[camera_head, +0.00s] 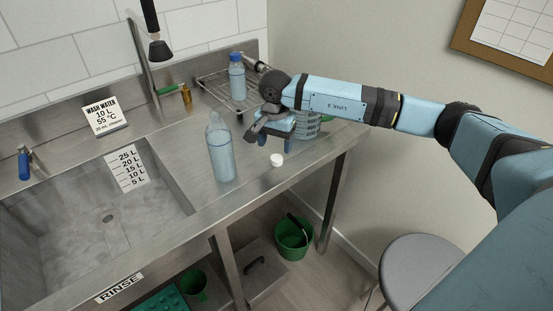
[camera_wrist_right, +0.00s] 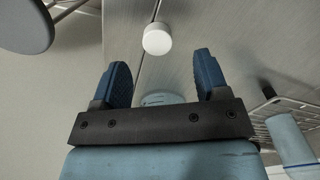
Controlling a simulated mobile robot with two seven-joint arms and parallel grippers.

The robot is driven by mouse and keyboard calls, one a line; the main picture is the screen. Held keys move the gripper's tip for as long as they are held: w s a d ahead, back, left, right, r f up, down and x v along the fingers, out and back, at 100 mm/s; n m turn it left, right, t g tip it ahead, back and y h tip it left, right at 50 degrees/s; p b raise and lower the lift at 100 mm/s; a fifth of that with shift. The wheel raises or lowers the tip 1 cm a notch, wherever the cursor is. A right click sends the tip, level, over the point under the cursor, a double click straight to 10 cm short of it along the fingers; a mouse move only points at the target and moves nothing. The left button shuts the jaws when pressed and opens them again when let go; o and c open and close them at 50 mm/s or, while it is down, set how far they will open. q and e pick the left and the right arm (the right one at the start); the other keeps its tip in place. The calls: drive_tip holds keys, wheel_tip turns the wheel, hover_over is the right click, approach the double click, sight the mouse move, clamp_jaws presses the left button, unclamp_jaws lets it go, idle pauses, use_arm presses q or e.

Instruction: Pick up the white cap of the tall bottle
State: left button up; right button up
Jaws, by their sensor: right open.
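The white cap (camera_head: 277,160) lies on the steel counter near its front edge, to the right of the tall clear bottle (camera_head: 221,150), which stands upright with no cap on its neck. The cap (camera_wrist_right: 157,39) also shows in the right wrist view, ahead of the fingertips and apart from them. My right gripper (camera_head: 259,135) is above the counter, behind and left of the cap in the head view. In the right wrist view its two blue fingers (camera_wrist_right: 161,72) are spread with nothing held between them. My left gripper is in neither view.
The sink (camera_head: 70,200) is at left. A grey stool (camera_head: 412,262) stands on the floor at right.

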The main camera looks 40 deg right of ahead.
sight(277, 157)
drive_tip(key=f, duration=0.5)
drive_tip(key=shift+s+d+f+p, duration=0.1)
drive_tip(key=shift+d+p, duration=0.1)
drive_tip(key=shift+p, duration=0.1)
drive_tip(key=c, duration=1)
